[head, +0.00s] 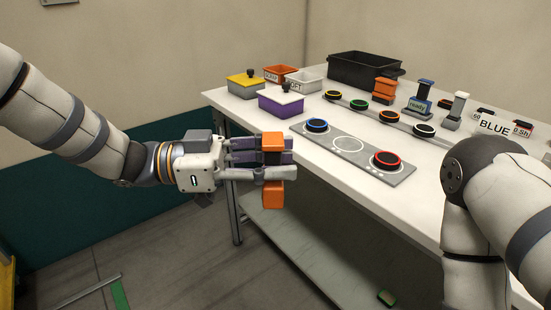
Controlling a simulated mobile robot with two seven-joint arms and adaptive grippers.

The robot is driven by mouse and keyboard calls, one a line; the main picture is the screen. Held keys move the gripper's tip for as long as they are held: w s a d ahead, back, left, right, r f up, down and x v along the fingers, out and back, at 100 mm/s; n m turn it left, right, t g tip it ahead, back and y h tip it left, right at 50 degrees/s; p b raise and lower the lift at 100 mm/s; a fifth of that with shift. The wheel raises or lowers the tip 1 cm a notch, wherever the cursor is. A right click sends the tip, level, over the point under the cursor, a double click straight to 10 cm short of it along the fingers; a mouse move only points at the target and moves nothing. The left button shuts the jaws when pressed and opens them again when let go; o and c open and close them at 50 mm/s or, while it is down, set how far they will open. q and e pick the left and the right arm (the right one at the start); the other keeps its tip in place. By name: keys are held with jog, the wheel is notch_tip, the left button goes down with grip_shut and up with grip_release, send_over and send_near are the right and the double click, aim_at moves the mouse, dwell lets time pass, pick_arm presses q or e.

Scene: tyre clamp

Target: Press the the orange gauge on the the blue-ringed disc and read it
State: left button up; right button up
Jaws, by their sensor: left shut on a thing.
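My left gripper (272,165) is shut on an orange gauge (273,195). It holds the gauge in the air in front of the table's left edge, apart from the discs. The orange body shows above and below the fingers; no reading on it is visible. The blue-ringed disc (317,126) lies on the left end of a grey plate (349,165), to the right of and beyond the gripper. A red-ringed disc (388,159) lies at the plate's right end, with an empty white circle between. My right arm is at the right; its gripper is out of view.
Behind the plate, a row of discs (384,112) lies on a strip. Another orange device (385,91) and a blue one marked "ready" (420,106) stand behind. Bins (281,104) and a "BLUE" sign (495,124) are on the white table (250,110). A green-edged disc (386,298) lies low down.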

pick_arm(q)
jog(key=s+a+f+n+t+y, duration=0.2)
jog(key=s+a+f+n+t, duration=0.25)
jog(key=a, duration=0.45)
jog(key=s+a+f+n+t+y, duration=0.1)
jog(key=a+f+n+t, duration=0.2)
jog(key=a+f+t, duration=0.45)
jog(key=w+a+r+n+t+y, duration=0.1)
jog(key=w+r+n+t+y, duration=0.35)
jog(key=w, duration=0.85)
jog(key=w+d+r+n+g+y, duration=0.1)
jog(key=w+d+r+n+y, duration=0.15)
jog(key=w+r+y, duration=0.45)
jog(key=s+d+f+n+g+y, duration=0.1)
jog(key=s+d+g, duration=0.4)
jog(key=s, duration=0.6)
jog(key=s+d+f+n+g+y, duration=0.2)
jog(key=s+d+f+g, duration=0.2)
jog(key=s+d, duration=0.4)
jog(key=s+g, duration=0.1)
jog(key=s, duration=0.1)
jog(key=shift+s+d+f+y, duration=0.15)
jog(key=shift+s+d+y, duration=0.15)
jog(key=shift+s+y, duration=0.1)
